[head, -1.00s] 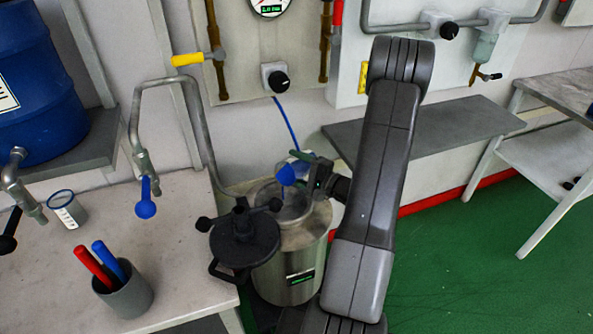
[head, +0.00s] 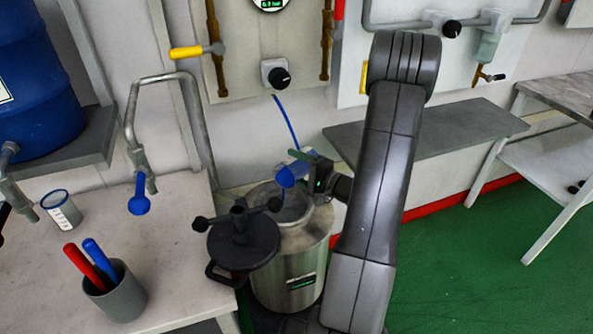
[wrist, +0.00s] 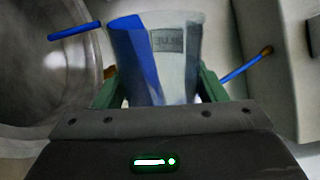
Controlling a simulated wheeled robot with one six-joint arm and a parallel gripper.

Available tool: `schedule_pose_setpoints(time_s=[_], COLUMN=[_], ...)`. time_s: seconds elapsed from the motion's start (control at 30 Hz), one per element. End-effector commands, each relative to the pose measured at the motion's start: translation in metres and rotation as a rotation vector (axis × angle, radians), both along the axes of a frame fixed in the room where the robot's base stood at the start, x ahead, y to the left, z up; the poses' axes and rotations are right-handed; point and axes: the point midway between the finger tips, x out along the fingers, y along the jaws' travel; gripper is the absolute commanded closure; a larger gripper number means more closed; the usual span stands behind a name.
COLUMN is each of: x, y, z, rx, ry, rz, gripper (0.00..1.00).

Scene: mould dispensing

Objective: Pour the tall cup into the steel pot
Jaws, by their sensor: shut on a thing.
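The tall cup (head: 293,170) is held tilted over the steel pot (head: 290,278), its mouth down to the left above the pot's open top. It is clear, with blue liquid inside. In the wrist view the cup (wrist: 178,50) shows a BLUE label, and the liquid lies along its left side. A blue streak (wrist: 75,31), apparently poured liquid, shows over the pot's inside (wrist: 40,85). My gripper (head: 312,168) is shut on the cup, with its green fingers on either side in the wrist view (wrist: 160,88). The liquid level in the pot cannot be made out.
A dark lid with knobs (head: 243,240) sits at the pot's front left. On the bench (head: 165,270) are a small clear cup (head: 62,209) and a grey holder (head: 118,295) with red and blue sticks. A tap with a blue handle (head: 139,197) stands behind them.

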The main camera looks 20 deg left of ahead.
Motion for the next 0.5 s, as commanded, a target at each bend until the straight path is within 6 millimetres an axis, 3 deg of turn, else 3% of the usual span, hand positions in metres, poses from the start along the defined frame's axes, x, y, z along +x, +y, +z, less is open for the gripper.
schedule_pose_setpoints(time_s=[0.5], x=[-0.0035], y=[0.0012], z=[0.0051], rx=[-0.031], ry=[-0.095], rz=[0.001], gripper=[0.71])
